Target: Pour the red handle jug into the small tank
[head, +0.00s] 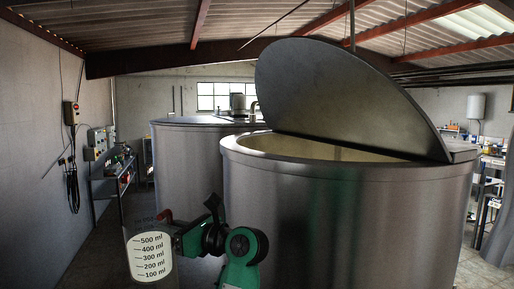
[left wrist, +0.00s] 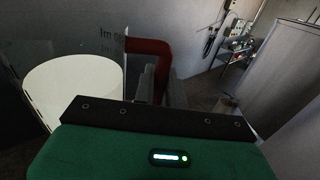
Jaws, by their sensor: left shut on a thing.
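The clear jug (head: 150,258) has ml marks and pale white contents, and is roughly upright at the lower left of the head view. It also shows at the left of the left wrist view (left wrist: 75,90). Its red handle (left wrist: 150,62) is between the fingers of my left gripper (head: 180,238), which is shut on it. Two steel tanks stand ahead: a nearer one (head: 290,220) with its lid (head: 345,90) tilted open, and one behind it to the left (head: 185,165). I cannot tell which is the small tank. The jug is left of and below the nearer tank's rim. My right gripper is out of view.
A grey wall with a control box (head: 71,113) and hanging cables is at the left. A shelf (head: 112,180) with items stands along it. Open floor lies between the shelf and the tanks. A cluttered bench (head: 490,165) is at the far right.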

